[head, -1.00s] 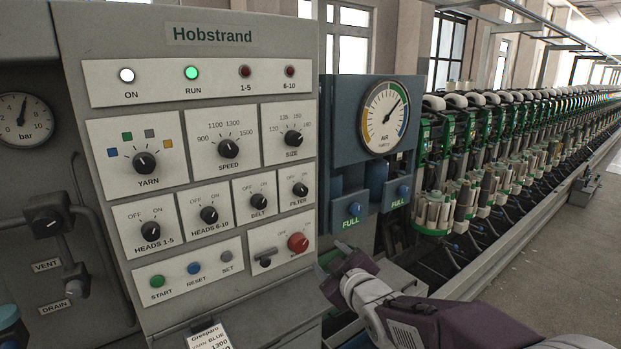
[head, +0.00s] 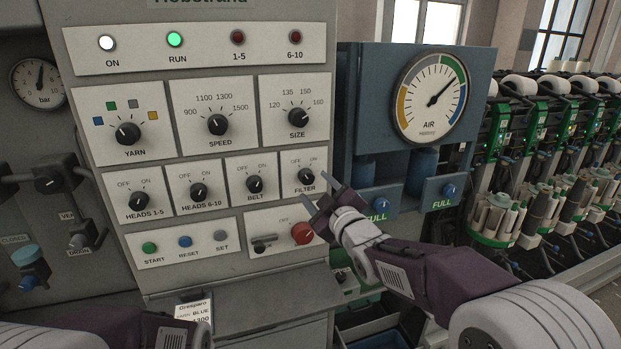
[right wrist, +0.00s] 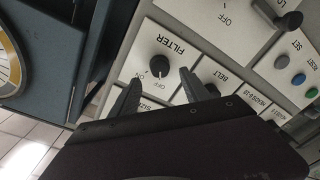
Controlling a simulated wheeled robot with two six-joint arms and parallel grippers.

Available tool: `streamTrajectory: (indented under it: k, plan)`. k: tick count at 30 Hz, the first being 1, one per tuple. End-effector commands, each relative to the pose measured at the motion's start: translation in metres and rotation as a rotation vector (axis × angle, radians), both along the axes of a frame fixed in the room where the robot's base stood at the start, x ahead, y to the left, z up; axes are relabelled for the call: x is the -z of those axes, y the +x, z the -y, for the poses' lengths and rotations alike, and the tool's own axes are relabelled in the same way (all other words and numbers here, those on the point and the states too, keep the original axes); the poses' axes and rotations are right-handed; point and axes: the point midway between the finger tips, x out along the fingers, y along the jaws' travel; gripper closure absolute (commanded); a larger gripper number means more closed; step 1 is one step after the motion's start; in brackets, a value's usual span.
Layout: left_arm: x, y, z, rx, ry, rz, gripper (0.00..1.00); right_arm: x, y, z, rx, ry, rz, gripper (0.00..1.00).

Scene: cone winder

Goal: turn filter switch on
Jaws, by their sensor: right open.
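The FILTER switch (head: 306,177) is a black rotary knob on a white plate at the right end of the panel's lower knob row. Its OFF mark is at upper left and ON at upper right; its pointer appears toward OFF. My right gripper (head: 321,194) is open and empty, just below and right of the knob in the head view. In the right wrist view, upside down, the knob (right wrist: 160,68) lies ahead between the two open fingertips (right wrist: 160,80), apparently not touched. Part of my left arm shows at the bottom left; its gripper is out of view.
The BELT knob (head: 255,184) is close left of FILTER, and the SIZE knob (head: 297,116) is above. A red knob (head: 302,233) sits just below. The blue air gauge box (head: 372,130) stands to the right. The green RUN lamp (head: 175,40) is lit.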

Motion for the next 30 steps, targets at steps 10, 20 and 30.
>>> streamTrajectory:
  k: [10, 20, 30]
  plan:
    - [-0.018, 0.0, 0.0, 0.0, 0.0, 0.0, 0.42, -0.001, 0.047, -0.019, 0.0, -0.001, -0.001, 0.45]
    - [-0.017, 0.0, 0.0, 0.0, 0.0, 0.0, 0.42, 0.0, 0.048, -0.019, 0.001, 0.0, -0.001, 0.67]
    - [-0.016, 0.0, 0.0, 0.0, 0.0, 0.0, 0.42, 0.0, 0.048, -0.019, 0.0, 0.01, -0.002, 1.0]
